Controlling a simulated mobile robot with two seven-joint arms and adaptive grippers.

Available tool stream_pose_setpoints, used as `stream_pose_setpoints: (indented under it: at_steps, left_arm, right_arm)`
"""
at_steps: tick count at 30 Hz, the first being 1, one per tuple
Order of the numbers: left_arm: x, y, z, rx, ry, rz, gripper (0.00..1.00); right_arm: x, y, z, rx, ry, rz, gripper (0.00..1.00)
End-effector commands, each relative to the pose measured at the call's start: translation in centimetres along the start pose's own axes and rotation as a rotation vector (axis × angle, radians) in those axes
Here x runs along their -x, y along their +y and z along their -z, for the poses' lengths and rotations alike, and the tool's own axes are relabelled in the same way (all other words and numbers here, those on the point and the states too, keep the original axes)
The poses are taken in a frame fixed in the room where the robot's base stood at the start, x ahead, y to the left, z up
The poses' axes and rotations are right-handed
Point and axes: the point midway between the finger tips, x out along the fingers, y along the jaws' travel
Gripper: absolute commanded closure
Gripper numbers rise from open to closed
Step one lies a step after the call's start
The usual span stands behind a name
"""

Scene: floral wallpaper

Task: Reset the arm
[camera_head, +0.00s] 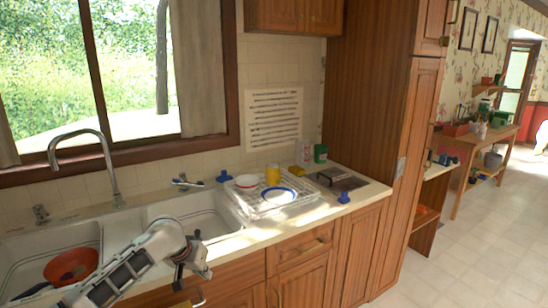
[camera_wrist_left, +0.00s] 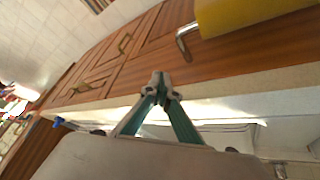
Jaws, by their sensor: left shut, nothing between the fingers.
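My left arm (camera_head: 130,262) reaches in from the lower left over the sink's front edge. My left gripper (camera_head: 179,284) is in front of the sink cabinet, just beyond the counter edge. In the left wrist view the gripper's two green-sided fingers (camera_wrist_left: 160,88) meet at their tips, shut with nothing between them. The cabinet fronts (camera_wrist_left: 95,75) lie beyond the fingertips. My right gripper is not in view.
A double sink (camera_head: 190,212) with a tall faucet (camera_head: 106,165) holds an orange bowl (camera_head: 71,266). A dish rack (camera_head: 250,205) with a plate (camera_head: 279,196) stands right of it. A yellow object (camera_wrist_left: 250,14) is near a metal handle (camera_wrist_left: 184,42). The floor (camera_head: 470,255) at right is clear.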

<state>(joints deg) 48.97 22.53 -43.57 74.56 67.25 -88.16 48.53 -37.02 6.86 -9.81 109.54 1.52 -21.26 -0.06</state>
Motion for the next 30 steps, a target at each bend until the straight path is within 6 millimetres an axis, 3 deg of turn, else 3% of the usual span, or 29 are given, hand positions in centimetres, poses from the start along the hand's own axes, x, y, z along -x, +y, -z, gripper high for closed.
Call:
stream_pose_setpoints:
  at_steps: [1, 6, 15, 23, 30]
  left_arm:
    - [-1.8, 1.2, -2.2, -0.010, 0.003, -0.028, 1.00]
    - [-6.0, 4.5, -8.2, -0.042, 0.064, -0.100, 1.00]
    - [-9.6, 7.9, -18.7, -0.067, 0.199, -0.161, 1.00]
    - [-9.2, 7.8, -27.8, -0.086, 0.317, -0.121, 1.00]
    - [-6.3, 5.7, -36.2, -0.138, 0.401, -0.013, 1.00]
  right_arm:
    - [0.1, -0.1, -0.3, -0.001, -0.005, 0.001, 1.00]
    - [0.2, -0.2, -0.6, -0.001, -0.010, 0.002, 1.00]
    - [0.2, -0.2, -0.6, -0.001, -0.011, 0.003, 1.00]
    - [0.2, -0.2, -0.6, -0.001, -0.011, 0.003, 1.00]
    - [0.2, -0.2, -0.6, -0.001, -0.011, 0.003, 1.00]
